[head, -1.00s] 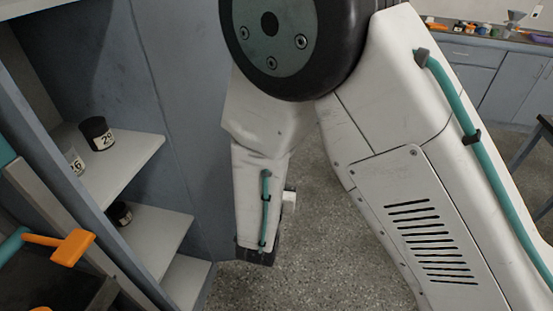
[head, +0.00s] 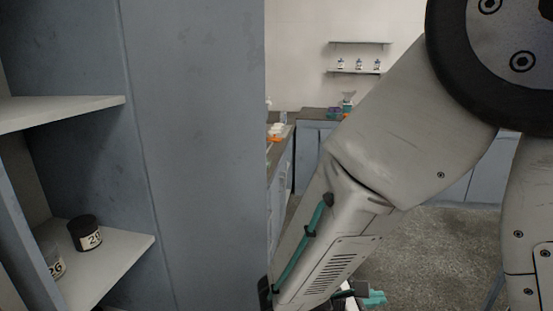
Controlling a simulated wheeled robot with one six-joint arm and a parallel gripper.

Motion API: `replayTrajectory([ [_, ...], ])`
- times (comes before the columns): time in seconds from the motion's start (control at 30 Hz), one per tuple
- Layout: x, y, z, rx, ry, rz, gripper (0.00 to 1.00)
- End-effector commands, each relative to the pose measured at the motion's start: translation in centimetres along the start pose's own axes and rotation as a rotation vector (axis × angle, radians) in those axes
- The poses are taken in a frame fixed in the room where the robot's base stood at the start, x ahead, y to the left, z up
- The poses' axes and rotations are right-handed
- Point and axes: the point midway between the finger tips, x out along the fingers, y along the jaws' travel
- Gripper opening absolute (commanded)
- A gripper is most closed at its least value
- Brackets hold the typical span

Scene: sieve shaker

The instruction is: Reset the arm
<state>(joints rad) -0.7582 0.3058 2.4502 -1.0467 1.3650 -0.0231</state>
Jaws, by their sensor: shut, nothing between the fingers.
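My arm fills the right of the head view, with its forearm slanting down to the lower middle. What looks like my gripper (head: 373,298), with teal finger ends, shows in small part at the bottom edge, beside the forearm. It looks shut, with nothing seen in it. Most of it is hidden behind the forearm or cut off by the frame.
At left a grey-blue cabinet (head: 195,150) has an upper shelf (head: 60,112) and a lower shelf. A dark-lidded jar (head: 84,233) and a paler jar marked 26 (head: 55,262) stand on the lower one. Counters (head: 315,125) stand behind; speckled floor (head: 440,240) is open at right.

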Motion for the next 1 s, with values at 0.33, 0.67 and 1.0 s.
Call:
replayTrajectory([
  [0.33, -0.3, -7.6, 8.0, 0.568, 0.258, -0.669, 0.00],
  [0.67, -3.7, -9.9, 13.2, 1.095, 0.542, -1.067, 0.00],
  [1.0, -3.5, -10.8, 18.3, 1.430, 0.653, -1.098, 0.00],
])
